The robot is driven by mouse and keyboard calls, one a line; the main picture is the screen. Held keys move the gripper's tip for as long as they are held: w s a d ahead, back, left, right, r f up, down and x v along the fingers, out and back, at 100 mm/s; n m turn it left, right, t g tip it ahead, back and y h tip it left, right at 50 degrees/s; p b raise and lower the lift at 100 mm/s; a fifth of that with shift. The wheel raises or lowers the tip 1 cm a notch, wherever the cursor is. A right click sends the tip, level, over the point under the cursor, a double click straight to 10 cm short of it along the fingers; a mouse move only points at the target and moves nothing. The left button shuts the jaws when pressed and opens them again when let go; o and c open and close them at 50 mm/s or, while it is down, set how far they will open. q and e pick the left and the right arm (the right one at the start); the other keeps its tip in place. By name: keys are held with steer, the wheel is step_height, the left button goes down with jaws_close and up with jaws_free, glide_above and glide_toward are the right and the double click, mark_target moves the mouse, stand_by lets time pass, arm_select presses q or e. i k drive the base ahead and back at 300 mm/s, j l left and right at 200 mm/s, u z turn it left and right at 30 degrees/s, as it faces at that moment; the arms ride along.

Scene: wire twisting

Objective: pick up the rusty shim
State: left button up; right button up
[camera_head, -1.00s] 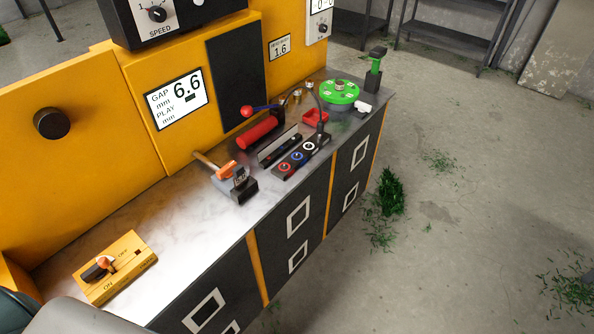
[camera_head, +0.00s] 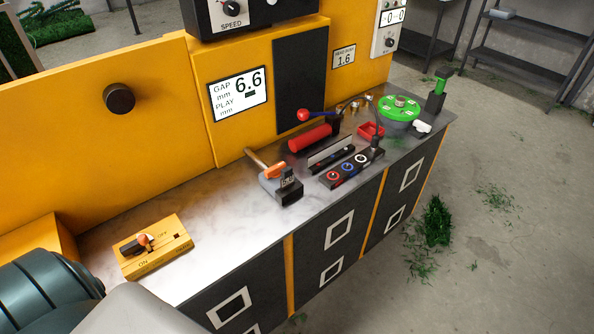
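I cannot make out a rusty shim for certain in the head view. A dark rack with a thin metal plate (camera_head: 331,153) lies mid-bench, and it is too small to tell whether a shim is in it. Beside it is a dark block with an orange-handled tool and a small number tag (camera_head: 287,178). Small brass-coloured pieces (camera_head: 355,106) stand at the back near the panel. Neither gripper is in view. Only grey-green and pale rounded parts, probably my arm, show at the lower left.
A yellow ON/OFF switch box (camera_head: 155,247) sits at the bench's near left. A red cylinder (camera_head: 309,139), red tray (camera_head: 370,131), strip of ringed buttons (camera_head: 349,169) and green disc (camera_head: 400,108) stand farther right. The bench surface (camera_head: 215,205) between box and block is clear.

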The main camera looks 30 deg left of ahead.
mark_target(287, 174)
steer(key=u, duration=0.7)
steer(key=i+l+u, duration=0.2)
steer(key=l+u, duration=0.15)
steer(key=i+l+u, duration=0.2)
steer(key=l+u, duration=0.2)
steer(key=i+l+u, duration=0.1)
steer(key=l+u, duration=0.65)
steer(key=i+l, duration=0.05)
steer(key=l, duration=0.05)
